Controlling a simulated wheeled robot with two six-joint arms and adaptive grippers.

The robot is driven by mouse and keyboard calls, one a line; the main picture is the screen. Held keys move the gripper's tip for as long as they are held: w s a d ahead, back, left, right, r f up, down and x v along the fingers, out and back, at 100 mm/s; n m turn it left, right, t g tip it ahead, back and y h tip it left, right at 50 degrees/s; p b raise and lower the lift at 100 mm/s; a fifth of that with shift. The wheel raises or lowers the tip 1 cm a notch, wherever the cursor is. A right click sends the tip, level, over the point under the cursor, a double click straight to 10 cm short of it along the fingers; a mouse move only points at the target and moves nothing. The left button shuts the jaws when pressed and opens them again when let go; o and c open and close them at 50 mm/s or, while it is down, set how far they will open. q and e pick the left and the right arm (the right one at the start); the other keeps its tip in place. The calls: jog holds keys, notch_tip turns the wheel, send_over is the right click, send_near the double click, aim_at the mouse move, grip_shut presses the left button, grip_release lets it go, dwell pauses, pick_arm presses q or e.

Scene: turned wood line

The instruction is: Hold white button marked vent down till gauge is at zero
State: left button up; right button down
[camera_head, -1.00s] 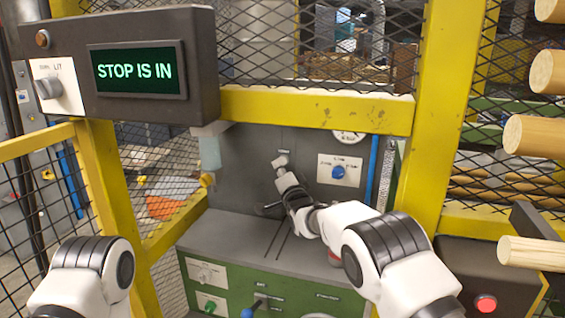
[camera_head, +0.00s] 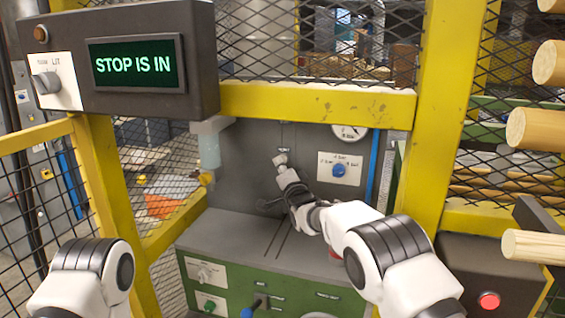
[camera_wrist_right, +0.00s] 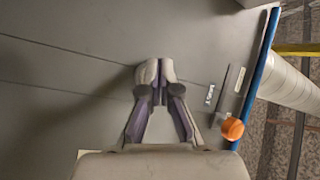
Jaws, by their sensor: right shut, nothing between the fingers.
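My right gripper (camera_head: 281,158) is shut and empty, with its fingertips at the grey upright panel (camera_head: 240,165) behind the yellow frame. In the right wrist view the closed fingertips (camera_wrist_right: 156,72) point at a plain grey surface. I cannot tell whether they touch it. The white vent button cannot be made out; the fingertips may hide it. A round white gauge (camera_head: 350,131) sits at the panel's upper right, partly cut off by the yellow beam. Its needle is too small to read. My left arm shows at the lower left, but its gripper is out of view.
A yellow beam (camera_head: 320,108) crosses above my right arm, and a yellow post (camera_head: 440,120) stands right of it. A blue knob (camera_head: 338,170) on a white plate is right of the gripper. A display (camera_head: 137,66) reads "STOP IS IN". An orange knob (camera_wrist_right: 232,128) shows in the wrist view.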

jog(key=shift+w+d+b, duration=0.1)
jog(key=shift+w+b, duration=0.2)
jog(key=shift+b, duration=0.1)
dwell(0.4)
jog(key=shift+r, duration=0.1)
dwell(2.3)
jog(key=shift+s+a, duration=0.25)
jog(key=shift+s, duration=0.55)
jog(key=s, duration=0.1)
jog(key=s+a+p, duration=0.1)
jog(key=s, duration=0.2)
jog(key=shift+s+a+p, duration=0.25)
jog(key=shift+s+p, duration=0.1)
